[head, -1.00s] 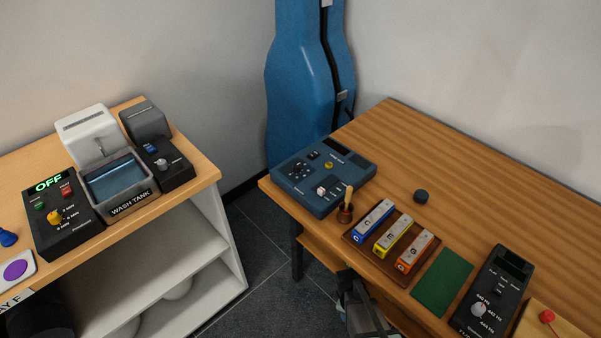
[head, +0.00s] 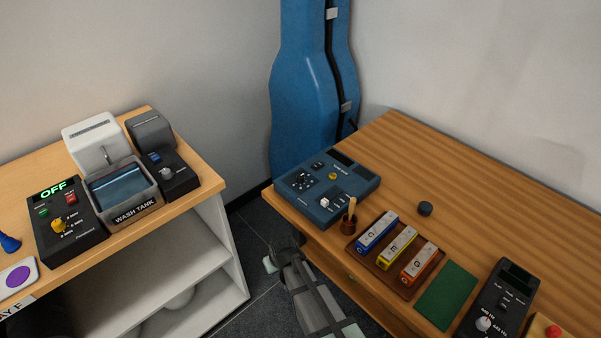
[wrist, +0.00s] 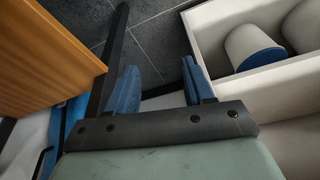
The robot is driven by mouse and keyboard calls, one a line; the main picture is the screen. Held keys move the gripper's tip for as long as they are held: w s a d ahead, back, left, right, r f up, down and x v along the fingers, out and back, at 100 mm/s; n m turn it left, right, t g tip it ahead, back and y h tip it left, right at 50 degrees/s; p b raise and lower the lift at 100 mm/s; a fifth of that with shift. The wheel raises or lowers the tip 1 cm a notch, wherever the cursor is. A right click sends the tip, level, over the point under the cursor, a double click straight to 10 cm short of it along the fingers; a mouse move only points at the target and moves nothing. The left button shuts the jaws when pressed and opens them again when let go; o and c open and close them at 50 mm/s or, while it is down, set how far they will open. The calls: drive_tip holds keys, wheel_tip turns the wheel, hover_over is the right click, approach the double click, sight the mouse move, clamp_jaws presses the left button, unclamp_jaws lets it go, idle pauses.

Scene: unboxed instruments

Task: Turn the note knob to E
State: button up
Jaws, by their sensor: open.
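A blue instrument box (head: 350,195) lies on the near left corner of the right-hand wooden table. It carries a black round dial (head: 303,181) with small marks around it, a yellow knob (head: 333,176) and a pale knob (head: 324,202). Its lettering is too small to read, so I cannot tell which is the note knob or where it points. My gripper (head: 270,263) is in front of this table, over the floor gap and apart from the box. In the wrist view my gripper (wrist: 160,82) has its two blue fingers apart, with only floor between them.
A blue case (head: 305,100) stands behind. A white shelf (head: 205,270) is left.

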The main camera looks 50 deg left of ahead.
drive_tip(key=s+a+r+m+y, duration=0.1)
drive_tip(key=s+a+r+m, duration=0.15)
drive_tip(key=r, duration=0.25)
drive_tip(key=s+a+r+m+y, duration=0.1)
drive_tip(key=a+r+m, duration=0.3)
drive_tip(key=r, duration=0.1)
wheel_tip(320, 180, up, 32)
drive_tip(key=n+h, duration=0.5)
drive_tip(key=n, duration=0.4)
hover_over(300, 176)
drive_tip(key=shift+g, duration=0.3)
wheel_tip(300, 176, down, 12)
drive_tip(key=shift+w+f, duration=0.1)
drive_tip(key=shift+f, duration=0.1)
clamp_jaws()
